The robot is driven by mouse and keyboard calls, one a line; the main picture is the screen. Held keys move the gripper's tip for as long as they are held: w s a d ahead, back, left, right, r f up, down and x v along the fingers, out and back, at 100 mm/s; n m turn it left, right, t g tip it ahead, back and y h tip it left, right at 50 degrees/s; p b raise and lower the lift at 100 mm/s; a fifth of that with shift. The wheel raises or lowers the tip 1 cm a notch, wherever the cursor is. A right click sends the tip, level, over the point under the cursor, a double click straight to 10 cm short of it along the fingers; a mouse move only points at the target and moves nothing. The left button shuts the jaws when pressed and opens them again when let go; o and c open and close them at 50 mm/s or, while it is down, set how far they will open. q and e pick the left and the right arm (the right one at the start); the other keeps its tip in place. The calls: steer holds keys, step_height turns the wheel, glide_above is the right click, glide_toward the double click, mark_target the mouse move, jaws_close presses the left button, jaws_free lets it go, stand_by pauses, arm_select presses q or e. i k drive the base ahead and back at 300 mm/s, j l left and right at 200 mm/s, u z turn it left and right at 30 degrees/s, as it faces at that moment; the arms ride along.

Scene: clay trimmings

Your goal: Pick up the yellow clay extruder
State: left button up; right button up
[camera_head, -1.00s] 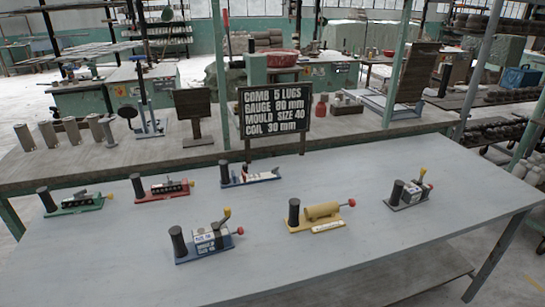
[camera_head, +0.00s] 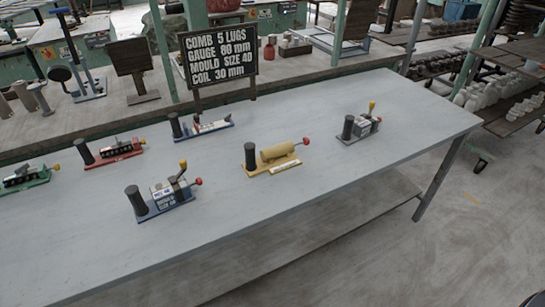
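The yellow clay extruder (camera_head: 277,152) lies on the grey table (camera_head: 290,205), a little right of the middle of the group of devices. It has a yellow base, a yellow cylinder, a dark upright post at its left end and a red knob at its right end. A small white label is on its front edge. Nothing covers it. Neither of my grippers shows in the head view.
Other devices share the table: a blue one (camera_head: 172,196) in front-left, a grey one (camera_head: 363,124) to the right, a red one (camera_head: 113,152), a green one (camera_head: 27,177) and a white-and-blue one (camera_head: 205,127). A black sign (camera_head: 219,54) stands behind. The table's front and right are clear.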

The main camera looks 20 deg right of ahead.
mark_target(279, 158)
steer(key=l+u, duration=0.1)
steer(key=l, duration=0.4)
steer(key=l+u, duration=0.1)
steer(key=l, duration=0.45)
steer(key=l+u, duration=0.1)
steer(key=l, duration=0.4)
steer(key=l+u, duration=0.1)
steer(key=l, duration=0.4)
steer(key=k+l+u, duration=0.1)
steer(key=l, duration=0.4)
steer(key=k+l+u, duration=0.1)
steer(key=l, duration=0.4)
steer(key=k+l+u, duration=0.1)
steer(key=l, duration=0.4)
steer(key=i+j+z, duration=0.1)
steer(key=j, duration=0.2)
steer(key=i+j+z, duration=0.2)
steer(key=i+j, duration=0.15)
steer(key=j, duration=0.25)
